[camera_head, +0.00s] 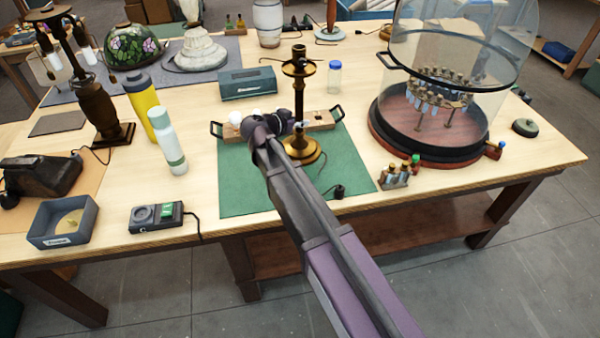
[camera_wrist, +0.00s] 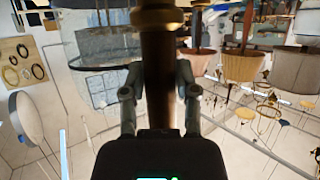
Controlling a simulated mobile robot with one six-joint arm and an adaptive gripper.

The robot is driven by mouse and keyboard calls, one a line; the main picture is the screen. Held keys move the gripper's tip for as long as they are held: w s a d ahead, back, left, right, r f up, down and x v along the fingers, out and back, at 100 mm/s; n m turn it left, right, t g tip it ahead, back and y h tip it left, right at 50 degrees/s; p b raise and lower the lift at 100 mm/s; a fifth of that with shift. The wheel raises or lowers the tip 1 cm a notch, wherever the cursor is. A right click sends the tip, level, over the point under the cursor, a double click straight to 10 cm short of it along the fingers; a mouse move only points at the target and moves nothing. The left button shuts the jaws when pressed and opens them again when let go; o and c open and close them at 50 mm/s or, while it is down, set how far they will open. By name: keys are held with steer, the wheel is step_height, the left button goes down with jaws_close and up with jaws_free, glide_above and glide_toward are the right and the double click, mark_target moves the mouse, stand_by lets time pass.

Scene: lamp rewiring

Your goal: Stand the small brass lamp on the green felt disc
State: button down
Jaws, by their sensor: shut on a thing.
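The small brass lamp (camera_head: 299,88) has a dark upright stem and a round brass base (camera_head: 306,151). It appears upright over a green rectangular mat (camera_head: 245,185); I cannot tell whether its base touches the mat. My gripper (camera_head: 287,124) is at its stem in the head view, partly hidden by my arm. In the wrist view my gripper (camera_wrist: 158,92) has a finger on each side of the stem (camera_wrist: 158,60) and is shut on it. A small dark round disc (camera_head: 525,128) with a greenish look lies at the table's right; I cannot tell whether it is felt.
A wooden tray (camera_head: 234,138) with handles and white bulbs lies behind the lamp base. A glass dome (camera_head: 440,85) on a round red base stands to the right. Small bottles on a block (camera_head: 395,176) stand near the front edge. A cord with a black plug (camera_head: 339,191) lies on the mat.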

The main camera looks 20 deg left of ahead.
mark_target(296, 146)
step_height(296, 146, down, 6)
steer(key=b, duration=0.6)
steer(key=shift+f, duration=0.2)
stand_by(0.6)
steer(key=shift+f+b, duration=1.8)
steer(key=shift+b, duration=0.2)
steer(key=shift+f, duration=0.1)
steer(key=shift+c, duration=1.8)
jaws_free()
